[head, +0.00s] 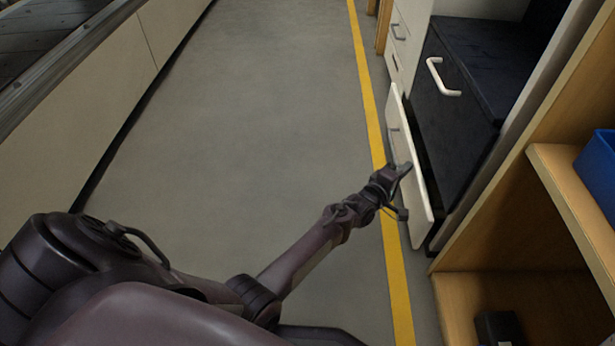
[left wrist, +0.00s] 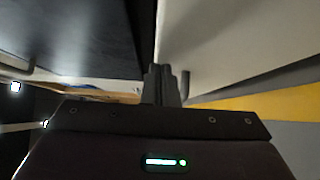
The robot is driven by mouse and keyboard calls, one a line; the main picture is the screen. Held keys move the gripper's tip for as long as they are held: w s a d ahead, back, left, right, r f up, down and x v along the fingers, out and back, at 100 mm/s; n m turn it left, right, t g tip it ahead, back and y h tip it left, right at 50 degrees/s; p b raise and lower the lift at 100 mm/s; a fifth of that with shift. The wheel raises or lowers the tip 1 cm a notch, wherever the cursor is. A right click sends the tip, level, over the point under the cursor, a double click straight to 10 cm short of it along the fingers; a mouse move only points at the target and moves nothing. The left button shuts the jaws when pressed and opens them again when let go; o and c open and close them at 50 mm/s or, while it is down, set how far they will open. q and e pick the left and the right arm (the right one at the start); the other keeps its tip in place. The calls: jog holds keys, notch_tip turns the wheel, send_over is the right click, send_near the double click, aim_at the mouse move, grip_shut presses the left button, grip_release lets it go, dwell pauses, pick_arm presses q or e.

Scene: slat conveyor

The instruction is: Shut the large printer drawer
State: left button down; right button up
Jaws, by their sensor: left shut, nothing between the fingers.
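The large printer (head: 455,120) is a black cabinet with a white handle on the right of the head view. Its low drawer has a white front (head: 418,190) that stands out from the black body, with a dark gap between; a grey handle is on its outer face. My left gripper (head: 405,170) is shut and empty, at the drawer front. In the left wrist view its fingertips (left wrist: 164,72) point along the line between the black body (left wrist: 75,35) and the white front (left wrist: 215,40). I cannot tell if they touch. My right gripper is not in view.
A wooden shelf unit (head: 560,165) with a blue bin (head: 600,170) stands right of the printer. A white drawer cabinet (head: 398,40) is beyond it. The grey floor with a yellow line (head: 372,110) is clear. The conveyor's side panel (head: 80,110) runs along the left.

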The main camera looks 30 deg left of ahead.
aim_at(414, 171)
pick_arm(q)
jog(key=w+d, duration=0.1)
jog(key=d, duration=0.1)
jog(key=shift+w+d+f+b, duration=0.1)
jog(key=shift+w+d+b, duration=0.2)
jog(key=shift+w+b, duration=0.1)
jog(key=shift+w+d, duration=0.15)
jog(key=shift+d, duration=0.1)
